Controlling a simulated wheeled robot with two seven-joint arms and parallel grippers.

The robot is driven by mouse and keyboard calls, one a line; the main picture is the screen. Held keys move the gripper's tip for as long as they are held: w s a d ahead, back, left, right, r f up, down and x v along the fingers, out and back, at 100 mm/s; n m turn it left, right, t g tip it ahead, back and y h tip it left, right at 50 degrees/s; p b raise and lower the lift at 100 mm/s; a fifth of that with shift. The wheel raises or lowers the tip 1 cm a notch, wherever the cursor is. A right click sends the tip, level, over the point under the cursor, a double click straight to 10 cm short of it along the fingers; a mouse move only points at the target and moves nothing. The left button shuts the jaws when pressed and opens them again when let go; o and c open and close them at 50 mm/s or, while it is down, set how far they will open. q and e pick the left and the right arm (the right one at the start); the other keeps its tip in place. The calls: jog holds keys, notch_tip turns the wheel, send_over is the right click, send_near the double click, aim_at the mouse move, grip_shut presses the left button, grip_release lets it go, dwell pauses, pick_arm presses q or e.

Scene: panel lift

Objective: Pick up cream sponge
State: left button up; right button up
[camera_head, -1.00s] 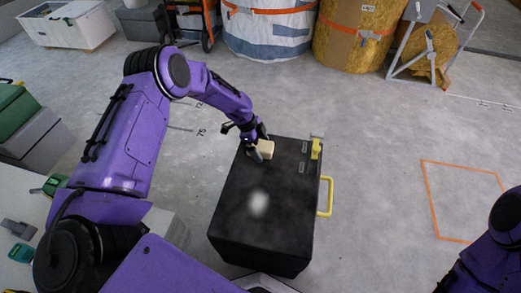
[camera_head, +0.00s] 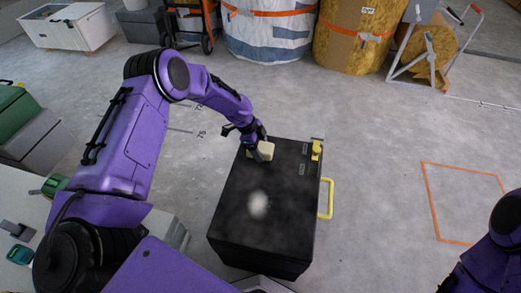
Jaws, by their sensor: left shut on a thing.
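The cream sponge (camera_head: 266,150) is a small pale block near the far left corner of the black box top (camera_head: 290,195). My left gripper (camera_head: 257,151) comes in from the left and is shut on the sponge, its fingers hiding part of it. Whether the sponge touches the box top is hard to tell. My right arm shows only in part at the lower right edge; its gripper is out of view.
The box has a yellow handle (camera_head: 326,198) on its right side and a yellow piece (camera_head: 316,149) at its far right corner. A whitish smudge (camera_head: 258,204) marks its top. Large wrapped drums (camera_head: 268,32) stand at the back.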

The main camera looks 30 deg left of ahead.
aim_at(265, 148)
pick_arm(q)
jog(key=shift+r+p, duration=0.4)
jog(key=shift+r, duration=0.15)
jog(key=r, duration=0.2)
jog(key=r+p, duration=0.1)
jog(key=shift+s+r, duration=0.25)
jog(key=shift+r, duration=0.1)
jog(key=s+d+r+p, duration=0.3)
jog(key=s+r, duration=0.5)
jog(key=s, duration=0.5)
jog(key=shift+d+r, duration=0.3)
jog(key=shift+d, duration=0.2)
